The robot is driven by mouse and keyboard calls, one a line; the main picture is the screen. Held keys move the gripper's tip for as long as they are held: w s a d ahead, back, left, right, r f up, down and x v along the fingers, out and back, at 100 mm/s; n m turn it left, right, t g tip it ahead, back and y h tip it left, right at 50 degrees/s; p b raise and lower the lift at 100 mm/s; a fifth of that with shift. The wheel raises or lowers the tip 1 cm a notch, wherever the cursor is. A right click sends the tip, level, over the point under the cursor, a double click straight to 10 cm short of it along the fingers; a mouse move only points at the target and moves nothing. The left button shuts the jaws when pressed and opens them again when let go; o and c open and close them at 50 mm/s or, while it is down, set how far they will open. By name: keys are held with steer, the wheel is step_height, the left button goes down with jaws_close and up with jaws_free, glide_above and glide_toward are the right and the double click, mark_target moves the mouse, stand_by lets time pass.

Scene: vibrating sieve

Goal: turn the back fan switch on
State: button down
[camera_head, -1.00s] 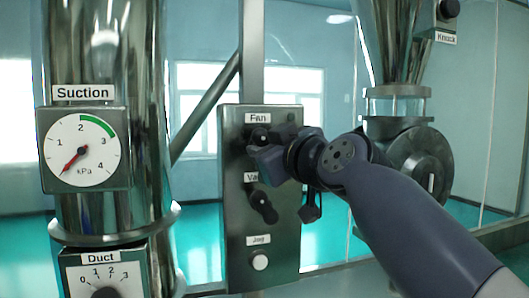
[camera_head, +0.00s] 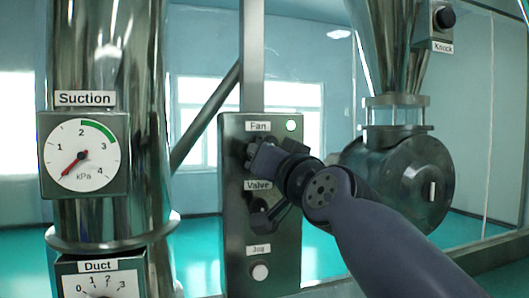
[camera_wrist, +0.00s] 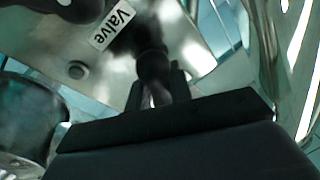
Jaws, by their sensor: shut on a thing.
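The grey control panel (camera_head: 234,235) stands in the middle of the head view. The Valve label also shows in the wrist view (camera_wrist: 113,25).
Below on the panel are the dark valve handle (camera_head: 263,217), close under my wrist, and a pale Jog button (camera_head: 260,271). A suction gauge (camera_head: 82,154) on a shiny pipe is at left. A round metal housing (camera_head: 425,185) stands right of my arm.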

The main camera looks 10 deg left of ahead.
steer(key=shift+m, duration=0.7)
steer(key=shift+p, duration=0.3)
steer(key=c, duration=1.3)
jaws_free()
steer(key=b+v, duration=0.3)
steer(key=v, duration=0.7)
steer(key=shift+s+d+f, duration=0.15)
steer(key=shift+s+f, duration=0.05)
steer(key=shift+s, duration=0.1)
